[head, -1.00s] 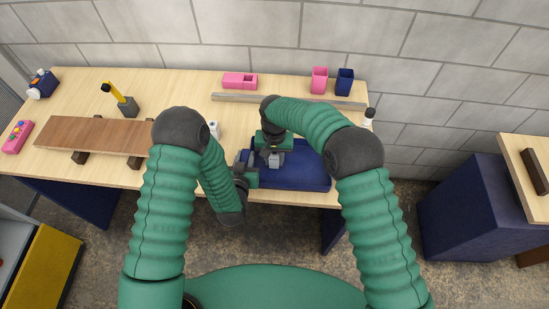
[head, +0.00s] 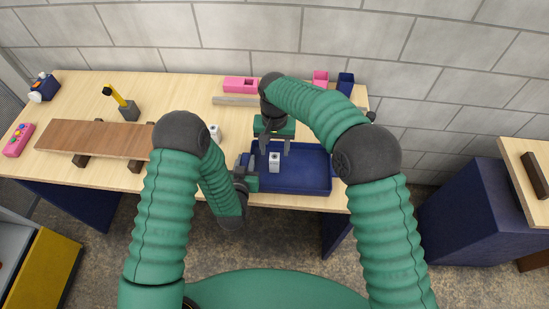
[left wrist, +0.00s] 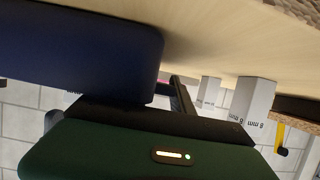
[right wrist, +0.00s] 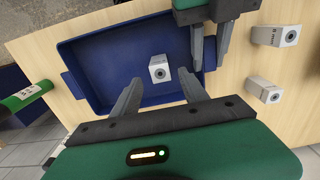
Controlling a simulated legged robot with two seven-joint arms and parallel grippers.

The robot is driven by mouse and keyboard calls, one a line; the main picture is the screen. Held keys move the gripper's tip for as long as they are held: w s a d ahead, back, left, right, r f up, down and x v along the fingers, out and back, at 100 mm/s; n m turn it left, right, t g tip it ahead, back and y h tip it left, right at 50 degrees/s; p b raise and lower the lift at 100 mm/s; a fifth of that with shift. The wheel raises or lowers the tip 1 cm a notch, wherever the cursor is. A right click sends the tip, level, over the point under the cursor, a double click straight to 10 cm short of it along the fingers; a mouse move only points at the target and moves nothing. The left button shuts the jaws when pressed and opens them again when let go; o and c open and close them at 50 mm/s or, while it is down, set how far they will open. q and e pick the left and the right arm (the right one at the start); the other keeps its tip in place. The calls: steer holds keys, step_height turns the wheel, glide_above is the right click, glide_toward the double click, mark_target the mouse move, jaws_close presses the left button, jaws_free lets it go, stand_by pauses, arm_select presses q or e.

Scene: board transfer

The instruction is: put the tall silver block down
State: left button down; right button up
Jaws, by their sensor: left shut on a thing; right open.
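The silver block (head: 274,163) stands upright on the floor of the blue tray (head: 312,185), left of its middle. It also shows in the right wrist view (right wrist: 159,69), with a dark round mark on top. My right gripper (head: 272,148) is open and empty above and behind the block; its fingers (right wrist: 168,95) are apart from it. My left gripper (head: 245,163) is shut at the tray's left end, seemingly on its handle. The right wrist view shows the left fingers (right wrist: 210,48) at that end; the exact contact is partly hidden.
Two similar silver blocks (right wrist: 276,36) (right wrist: 263,93) stand on the table outside the tray. A brown board (head: 95,137) on dark supports lies at the left. Pink and dark blue containers (head: 320,78) (head: 345,83) and a grey bar (head: 235,101) are at the back.

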mark_target(275, 157)
step_height(275, 157, up, 4)
steer(key=shift+f, duration=0.2)
steer(key=shift+d, duration=0.15)
steer(key=s+d+r+t, duration=0.1)
steer(key=s+d, duration=0.3)
steer(key=d, duration=0.4)
steer(key=s+d+r+t, duration=0.1)
steer(key=s+d, duration=0.3)
steer(key=d, duration=0.4)
arm_select(q)
steer(key=shift+d, duration=0.1)
steer(key=c, duration=1)
jaws_free()
steer(key=shift+c, duration=0.2)
arm_select(e)
steer(key=s+d+f, duration=0.2)
steer(key=s+d, duration=0.6)
steer(key=s, duration=0.4)
steer(key=shift+s+d+f+t, duration=0.2)
steer(key=shift+s+d+t, duration=0.05)
steer(key=shift+s+t, duration=0.1)
